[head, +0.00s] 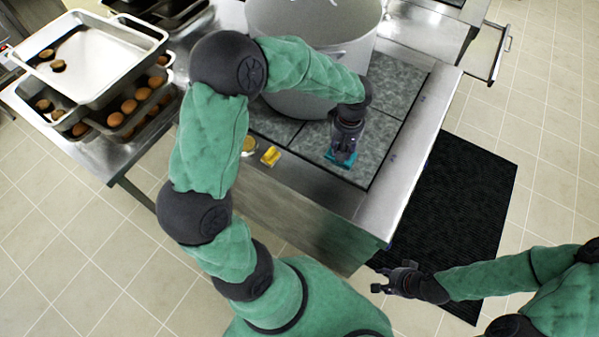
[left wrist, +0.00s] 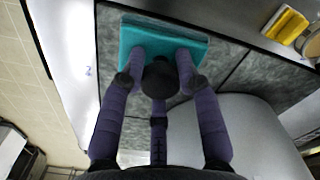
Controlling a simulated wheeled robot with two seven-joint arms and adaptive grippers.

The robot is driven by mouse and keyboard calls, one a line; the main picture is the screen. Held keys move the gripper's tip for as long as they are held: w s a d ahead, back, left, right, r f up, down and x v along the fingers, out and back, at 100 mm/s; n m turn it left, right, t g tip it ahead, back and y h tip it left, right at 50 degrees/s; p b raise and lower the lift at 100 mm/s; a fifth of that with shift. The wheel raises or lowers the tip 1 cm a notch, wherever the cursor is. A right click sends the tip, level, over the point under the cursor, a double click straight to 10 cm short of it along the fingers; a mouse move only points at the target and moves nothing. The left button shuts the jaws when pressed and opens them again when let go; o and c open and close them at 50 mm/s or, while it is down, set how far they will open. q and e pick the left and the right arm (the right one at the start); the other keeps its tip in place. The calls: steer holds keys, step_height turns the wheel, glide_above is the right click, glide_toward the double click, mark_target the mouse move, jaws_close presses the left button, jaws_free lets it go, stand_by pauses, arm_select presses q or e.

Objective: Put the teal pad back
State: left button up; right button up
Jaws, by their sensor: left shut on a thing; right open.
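The teal pad (head: 341,159) is at the near right part of the grey tiled top, mostly hidden under my left gripper (head: 343,152) in the head view. In the left wrist view the teal pad (left wrist: 160,38) lies between the fingers of my left gripper (left wrist: 158,78), which is shut on it. I cannot tell whether the pad touches the tiles. My right gripper (head: 388,281) is open and empty, low over the floor at the right of the counter.
A large stockpot (head: 300,100) stands behind the left gripper. A yellow sponge (head: 270,156) and a small round item (head: 249,145) lie along the counter's near edge. Trays of brown round items (head: 110,60) are stacked at left. A black mat (head: 460,200) lies on the floor.

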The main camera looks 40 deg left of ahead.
arm_select(q)
steer(key=s+a+f, duration=0.2)
steer(key=a+f, duration=0.1)
steer(key=s+a+f, duration=0.2)
steer(key=a+f, duration=0.1)
steer(key=a, duration=0.1)
steer(key=s+a+f, duration=0.3)
steer(key=shift+a, duration=0.2)
steer(key=shift+a+f+b, duration=0.15)
steer(key=shift+f+b, duration=0.3)
steer(key=shift+f, duration=1.2)
steer(key=shift+f, duration=0.15)
steer(key=o, duration=1.1)
